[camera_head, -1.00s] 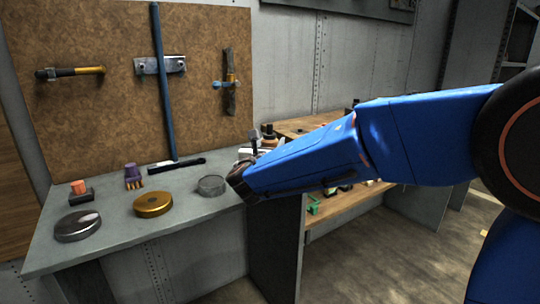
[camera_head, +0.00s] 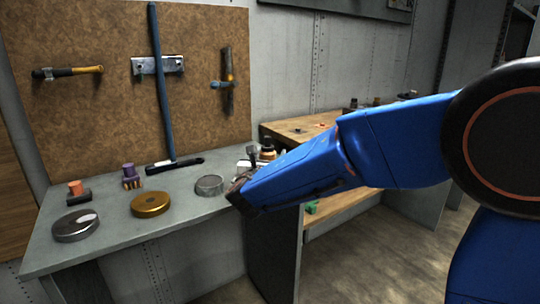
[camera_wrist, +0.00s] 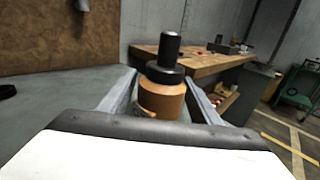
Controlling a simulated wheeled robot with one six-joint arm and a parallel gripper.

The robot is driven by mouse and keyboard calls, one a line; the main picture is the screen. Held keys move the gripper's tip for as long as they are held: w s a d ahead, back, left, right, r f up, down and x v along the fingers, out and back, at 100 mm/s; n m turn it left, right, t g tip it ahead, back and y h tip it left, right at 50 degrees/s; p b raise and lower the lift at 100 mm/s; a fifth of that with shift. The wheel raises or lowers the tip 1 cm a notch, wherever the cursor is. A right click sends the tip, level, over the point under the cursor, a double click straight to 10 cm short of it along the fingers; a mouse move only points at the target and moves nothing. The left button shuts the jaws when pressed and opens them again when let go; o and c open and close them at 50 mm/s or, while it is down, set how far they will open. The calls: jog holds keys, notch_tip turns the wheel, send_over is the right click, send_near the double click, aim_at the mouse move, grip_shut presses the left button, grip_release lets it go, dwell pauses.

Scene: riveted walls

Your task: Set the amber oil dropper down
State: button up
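The amber oil dropper (camera_wrist: 162,98) stands upright between the two fingers of my gripper (camera_wrist: 161,82) in the wrist view. It has an amber-brown body, a black collar and a black bulb. The fingers appear closed against its sides; its lower end is hidden by my gripper's body. In the head view the dropper (camera_head: 267,154) shows at the right end of the grey workbench (camera_head: 182,217), beside my gripper. I cannot tell whether its base touches a surface.
The workbench carries a silver disc (camera_head: 75,226), a gold disc (camera_head: 150,205), a clear round dish (camera_head: 209,186), and small orange (camera_head: 76,188) and purple (camera_head: 129,170) pieces. A wooden bench (camera_head: 297,128) stands behind. The grey bench's front middle is bare.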

jog(key=shift+r, duration=0.1)
jog(key=shift+s, duration=0.25)
jog(key=s, duration=0.3)
jog(key=s+a, duration=0.1)
jog(key=s, duration=0.3)
jog(key=s+a, duration=0.1)
jog(key=s, duration=0.3)
jog(key=shift+s+a, duration=0.1)
jog(key=shift+s, duration=0.05)
jog(key=s+d+f+m+g+h, duration=0.1)
jog(key=s+d+f+m+g, duration=0.3)
jog(key=d, duration=0.6)
jog(key=s+d+m+g+h, duration=0.2)
jog(key=d+m, duration=0.4)
jog(key=d, duration=0.3)
jog(key=s+d+f+m+g+h, duration=0.1)
jog(key=s+d+f+m+g, duration=0.3)
jog(key=d, duration=0.6)
jog(key=s+d+f+m+g+y, duration=0.1)
jog(key=s+f+m+y, duration=0.2)
jog(key=s+m, duration=0.7)
jog(key=s+d+f+m+g+y, duration=0.1)
jog(key=s+d+f+m+y, duration=0.1)
jog(key=s+m, duration=0.7)
jog(key=shift+s+f+m+g+y, duration=0.4)
jog(key=shift+s+f+y, duration=0.25)
jog(key=shift+y, duration=0.55)
